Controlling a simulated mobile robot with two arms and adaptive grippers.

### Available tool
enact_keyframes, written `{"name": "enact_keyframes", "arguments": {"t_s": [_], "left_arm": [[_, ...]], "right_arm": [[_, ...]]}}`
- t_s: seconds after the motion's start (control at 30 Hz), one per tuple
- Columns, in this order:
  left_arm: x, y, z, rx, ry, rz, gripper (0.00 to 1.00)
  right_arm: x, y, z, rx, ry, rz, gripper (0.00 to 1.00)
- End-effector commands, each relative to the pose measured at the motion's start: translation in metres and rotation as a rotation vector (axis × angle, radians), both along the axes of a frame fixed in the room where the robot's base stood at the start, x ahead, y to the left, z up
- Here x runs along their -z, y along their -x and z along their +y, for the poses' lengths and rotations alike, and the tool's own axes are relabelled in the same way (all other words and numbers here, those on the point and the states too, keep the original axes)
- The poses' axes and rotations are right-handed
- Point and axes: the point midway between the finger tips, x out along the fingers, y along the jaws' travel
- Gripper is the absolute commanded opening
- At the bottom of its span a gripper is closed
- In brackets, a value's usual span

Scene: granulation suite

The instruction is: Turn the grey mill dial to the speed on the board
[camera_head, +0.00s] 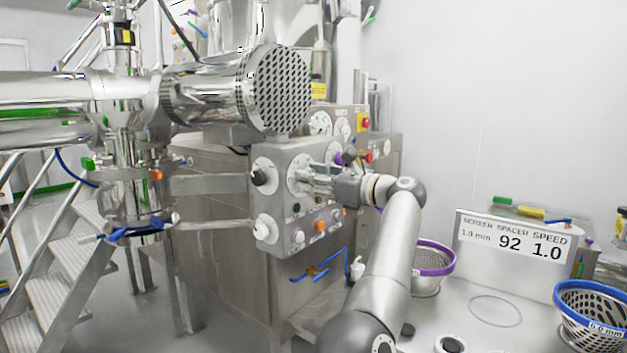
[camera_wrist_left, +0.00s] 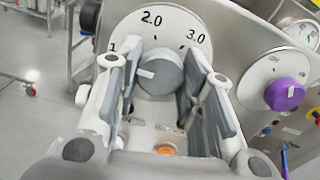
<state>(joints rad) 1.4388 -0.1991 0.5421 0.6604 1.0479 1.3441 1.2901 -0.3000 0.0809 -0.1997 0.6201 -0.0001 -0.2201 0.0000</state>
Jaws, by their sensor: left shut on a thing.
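The grey mill dial (camera_wrist_left: 160,72) is in the left wrist view, in front of a white scale plate (camera_wrist_left: 152,24) marked 2.0 and 3.0, with a partly hidden 1 at left. A pale mark on the dial points left in that view, toward the 1 side; its exact reading is unclear. My left gripper (camera_head: 320,180) is at the control panel in the head view, its fingers shut on both sides of the grey dial. The board (camera_head: 512,248) at right reads screen 1.0 mm, spacer 92, speed 1.0. My right gripper is out of view.
A purple knob (camera_wrist_left: 285,94) is right of the dial in the wrist view. A black knob (camera_head: 259,177) is left of it on the panel. Purple-rimmed (camera_head: 436,258) and blue-rimmed (camera_head: 592,300) baskets stand on the right-hand surface. A mill barrel (camera_head: 278,90) overhangs the panel.

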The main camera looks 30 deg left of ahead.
Motion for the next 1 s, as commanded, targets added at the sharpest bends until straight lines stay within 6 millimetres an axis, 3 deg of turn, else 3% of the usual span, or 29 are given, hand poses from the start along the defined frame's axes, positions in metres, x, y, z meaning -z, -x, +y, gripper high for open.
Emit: {"name": "enact_keyframes", "arguments": {"t_s": [0.5,0.53,0.7,1.0], "left_arm": [[0.0055,-0.0001,-0.0002,-0.002,0.011,-0.015,0.12],[0.0056,-0.0003,-0.0002,-0.002,0.011,-0.015,0.38],[0.0038,-0.0002,-0.0002,-0.001,0.008,-0.016,0.58],[0.0014,0.0,-0.0009,-0.001,0.005,-0.018,0.58]], "right_arm": [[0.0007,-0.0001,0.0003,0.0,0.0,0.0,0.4],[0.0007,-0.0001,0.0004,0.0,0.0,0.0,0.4],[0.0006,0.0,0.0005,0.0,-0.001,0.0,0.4],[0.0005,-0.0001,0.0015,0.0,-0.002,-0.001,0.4]]}}
